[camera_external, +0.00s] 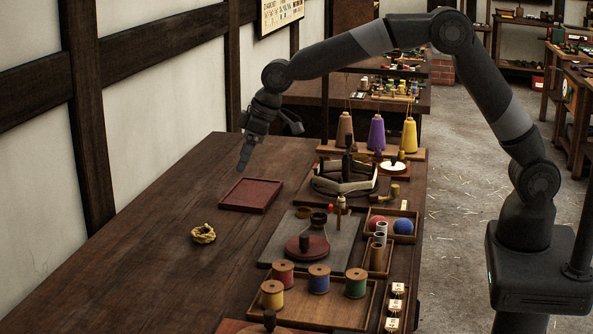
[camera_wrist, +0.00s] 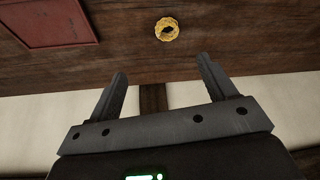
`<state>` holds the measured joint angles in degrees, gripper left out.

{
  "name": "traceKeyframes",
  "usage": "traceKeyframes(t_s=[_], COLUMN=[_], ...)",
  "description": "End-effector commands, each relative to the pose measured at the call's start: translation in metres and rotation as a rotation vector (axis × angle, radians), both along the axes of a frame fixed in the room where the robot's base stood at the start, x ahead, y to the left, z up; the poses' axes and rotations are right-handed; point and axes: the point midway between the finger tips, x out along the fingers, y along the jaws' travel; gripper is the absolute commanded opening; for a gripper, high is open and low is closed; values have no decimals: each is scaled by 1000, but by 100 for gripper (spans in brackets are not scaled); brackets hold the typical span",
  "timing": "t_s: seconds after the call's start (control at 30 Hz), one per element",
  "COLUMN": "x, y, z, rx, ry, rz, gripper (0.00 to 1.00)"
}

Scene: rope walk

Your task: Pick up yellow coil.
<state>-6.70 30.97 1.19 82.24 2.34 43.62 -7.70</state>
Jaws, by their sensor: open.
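The yellow coil (camera_external: 203,234) is a small ring of yellow cord lying on the bare left part of the dark wooden table (camera_external: 160,275). It also shows in the wrist view (camera_wrist: 167,29) near the top middle, beyond the fingertips and apart from them. My gripper (camera_external: 245,160) hangs above the far left part of the table, higher than the coil and farther back. In the wrist view its two fingers (camera_wrist: 161,78) are spread wide with nothing between them.
A flat red-brown tray (camera_external: 250,209) lies behind the coil. To the right are a grey mat (camera_external: 285,240), a wooden tray (camera_external: 325,312) with several thread spools, and cones of yarn (camera_external: 377,134) at the back. A wall borders the left. The table around the coil is clear.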

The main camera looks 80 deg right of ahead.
Motion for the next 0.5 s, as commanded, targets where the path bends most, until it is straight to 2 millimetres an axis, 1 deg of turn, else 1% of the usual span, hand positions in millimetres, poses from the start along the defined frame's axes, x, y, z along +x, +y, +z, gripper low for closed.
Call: traceKeyframes(t_s=[0.03,0.1,0.2,0.3,0.5], x=[13,28,45,55,65], y=[6,12,20,25,28], z=[-18,-37,-60,-75,-94], rx=[0,0,1,1,2], ry=[7,9,14,15,16], rz=[7,16,28,36,40], gripper=[77,77,77,77,77])
